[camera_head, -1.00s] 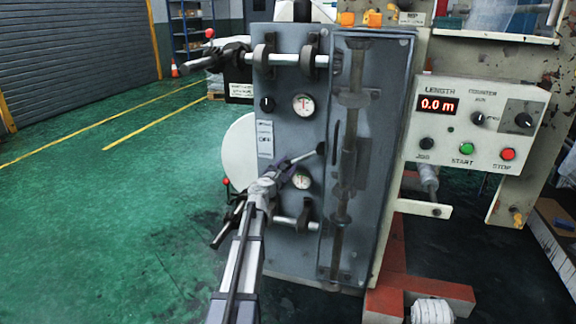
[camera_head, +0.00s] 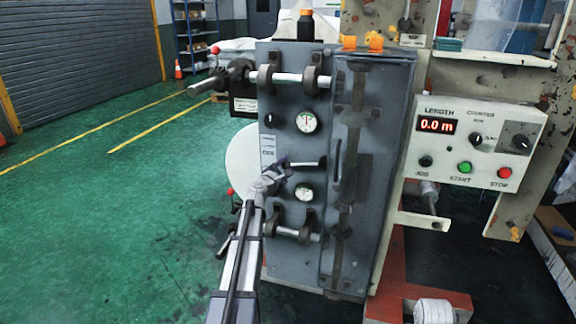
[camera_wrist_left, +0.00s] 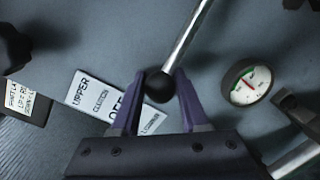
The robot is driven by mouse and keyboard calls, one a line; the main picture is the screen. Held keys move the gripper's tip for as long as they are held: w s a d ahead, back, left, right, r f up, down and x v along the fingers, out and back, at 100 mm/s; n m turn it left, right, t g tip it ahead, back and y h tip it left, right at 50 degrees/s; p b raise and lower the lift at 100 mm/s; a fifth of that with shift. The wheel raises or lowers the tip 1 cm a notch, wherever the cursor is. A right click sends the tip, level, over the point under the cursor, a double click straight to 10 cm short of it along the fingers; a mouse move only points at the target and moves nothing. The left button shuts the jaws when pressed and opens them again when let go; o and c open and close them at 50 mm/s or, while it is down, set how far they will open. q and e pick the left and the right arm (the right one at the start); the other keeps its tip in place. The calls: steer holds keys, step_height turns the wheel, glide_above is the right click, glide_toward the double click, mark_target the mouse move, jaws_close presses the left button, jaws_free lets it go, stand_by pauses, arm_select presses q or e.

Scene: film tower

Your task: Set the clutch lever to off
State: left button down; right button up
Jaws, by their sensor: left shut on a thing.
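The clutch lever (camera_head: 308,164) is a thin silver rod on the grey machine panel, lying nearly level in the head view. In the left wrist view its rod (camera_wrist_left: 188,42) ends in a black ball knob (camera_wrist_left: 159,87). My left gripper (camera_head: 287,166) is at the lever's left end. In the wrist view, its purple fingers (camera_wrist_left: 160,90) are shut on the knob, one on each side. A white label (camera_wrist_left: 92,92) reading UPPER, CLUTCH and OFF lies behind the fingers, which partly cover it; it also shows in the head view (camera_head: 268,150). My right gripper is out of view.
Round gauges sit above (camera_head: 307,122) and below (camera_head: 304,192) the lever. A black knob (camera_head: 270,120) is at the upper left. Roller bars (camera_head: 297,79) stick out above. A control box (camera_head: 478,138) reading 0.0 m is at the right. Green floor (camera_head: 110,200) is open at the left.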

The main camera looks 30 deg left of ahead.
arm_select(q)
steer(key=shift+r+m+p, duration=0.6)
steer(key=shift+r+p, duration=0.05)
steer(key=shift+r, duration=0.15)
steer(key=shift+c, duration=2.1)
jaws_free()
steer(key=s, duration=0.7)
steer(key=shift+s+d+r, duration=0.25)
steer(key=shift+s+d, duration=0.15)
steer(key=shift+d, duration=0.05)
